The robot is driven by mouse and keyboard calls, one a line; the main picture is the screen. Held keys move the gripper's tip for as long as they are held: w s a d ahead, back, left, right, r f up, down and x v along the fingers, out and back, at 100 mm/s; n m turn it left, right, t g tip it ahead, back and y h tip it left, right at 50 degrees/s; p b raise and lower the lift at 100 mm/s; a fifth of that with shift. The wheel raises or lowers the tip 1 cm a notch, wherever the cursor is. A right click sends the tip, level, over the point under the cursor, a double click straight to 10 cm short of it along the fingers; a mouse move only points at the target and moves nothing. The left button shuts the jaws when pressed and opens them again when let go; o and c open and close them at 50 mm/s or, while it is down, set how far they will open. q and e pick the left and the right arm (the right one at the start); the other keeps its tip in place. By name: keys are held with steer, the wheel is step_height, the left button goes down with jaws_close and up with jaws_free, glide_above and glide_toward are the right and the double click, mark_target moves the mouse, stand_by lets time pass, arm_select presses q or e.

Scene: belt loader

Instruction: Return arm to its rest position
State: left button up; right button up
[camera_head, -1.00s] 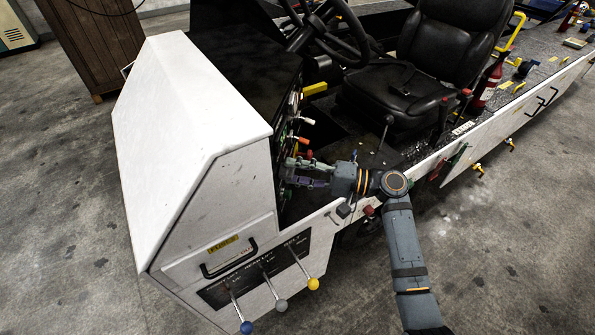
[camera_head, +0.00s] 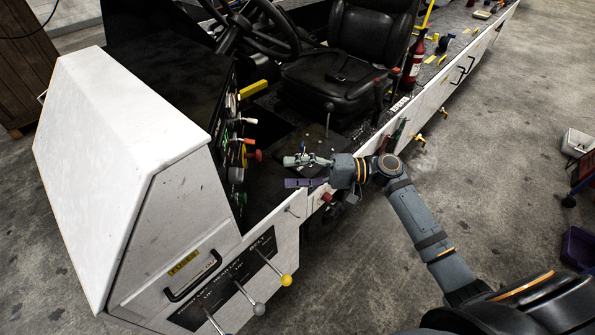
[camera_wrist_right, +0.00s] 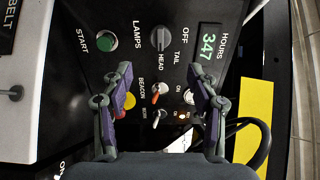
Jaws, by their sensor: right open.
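My right arm (camera_head: 420,222) comes in from the lower right of the head view. My right gripper (camera_head: 290,172) is open and empty, beside the loader's dash panel with a gap between them. In the right wrist view the two fingers of my right gripper (camera_wrist_right: 160,82) stand apart, facing the panel. Between and around them show a green START button (camera_wrist_right: 107,40), a LAMPS knob (camera_wrist_right: 161,38) and a red-orange BEACON toggle (camera_wrist_right: 158,92). A yellow button (camera_wrist_right: 129,100) is partly behind the left finger. My left gripper is not in view.
The loader's white hood (camera_head: 115,145) stands at left, with levers (camera_head: 286,280) along its lower side. The steering wheel (camera_head: 262,30) and black seat (camera_head: 345,70) are behind the gripper. Open concrete floor (camera_head: 480,160) lies at right, with a purple bin (camera_head: 578,247) at the edge.

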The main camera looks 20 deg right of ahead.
steer(key=shift+s+d, duration=0.1)
steer(key=shift+d, duration=0.25)
